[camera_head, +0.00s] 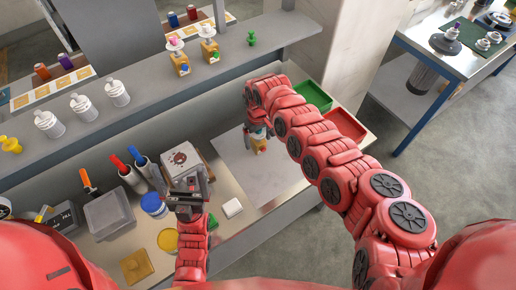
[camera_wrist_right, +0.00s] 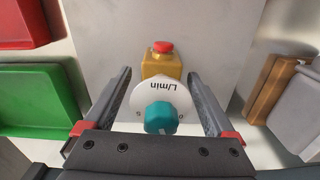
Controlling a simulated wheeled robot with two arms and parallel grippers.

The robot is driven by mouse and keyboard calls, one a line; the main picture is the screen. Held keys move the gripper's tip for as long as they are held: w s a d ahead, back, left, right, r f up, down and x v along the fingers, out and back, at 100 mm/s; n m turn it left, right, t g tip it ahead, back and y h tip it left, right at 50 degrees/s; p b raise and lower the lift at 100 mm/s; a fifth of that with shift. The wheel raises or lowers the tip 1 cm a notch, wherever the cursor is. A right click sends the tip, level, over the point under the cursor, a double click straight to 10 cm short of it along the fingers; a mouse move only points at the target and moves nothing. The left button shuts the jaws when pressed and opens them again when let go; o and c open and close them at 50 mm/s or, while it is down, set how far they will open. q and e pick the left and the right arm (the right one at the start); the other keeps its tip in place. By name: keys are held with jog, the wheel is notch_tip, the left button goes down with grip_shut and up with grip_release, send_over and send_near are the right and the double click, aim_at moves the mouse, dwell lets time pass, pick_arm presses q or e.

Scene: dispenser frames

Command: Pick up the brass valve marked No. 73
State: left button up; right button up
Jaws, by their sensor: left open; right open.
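A brass valve (camera_wrist_right: 163,67) with a red cap, a white disc marked "L/min" and a teal knob stands on a grey mat; it also shows in the head view (camera_head: 260,146). No number is readable on it. My right gripper (camera_wrist_right: 158,78) is open, its fingers apart on either side of the valve. Whether they touch it cannot be told. My left gripper (camera_head: 183,180) is open and empty above the bench.
A green tray (camera_head: 313,104) and a red tray (camera_head: 346,126) lie beyond the mat (camera_head: 235,156). A grey box (camera_head: 109,214), a blue-lidded jar (camera_head: 153,205) and several tools crowd the bench's left. The shelf (camera_head: 140,70) overhangs the back, holding several white fittings.

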jog(key=shift+f, duration=0.3)
grip_shut()
dwell(0.3)
